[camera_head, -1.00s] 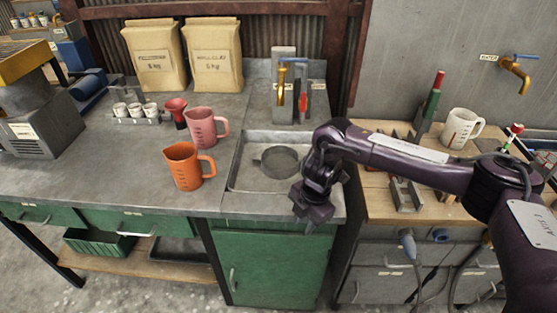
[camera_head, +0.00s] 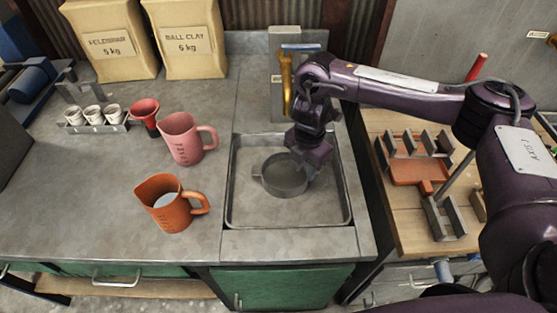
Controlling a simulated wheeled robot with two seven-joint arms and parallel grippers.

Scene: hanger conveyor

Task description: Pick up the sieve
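The sieve (camera_head: 283,184) looks like a round, shallow grey pan with a small tab on its left side. It rests in the metal sink basin (camera_head: 250,214). My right gripper (camera_head: 309,168) points down at the sieve's right rim and covers part of it. The fingertips are dark and overlap the rim, so I cannot tell whether they touch it or are closed on it. My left gripper is not in view.
An orange jug (camera_head: 166,208) holding something pale and a pink jug (camera_head: 183,142) stand left of the sink. A red funnel (camera_head: 146,114) and rack of small cups (camera_head: 98,124) are farther left. A yellow tap (camera_head: 287,82) stands behind the sink.

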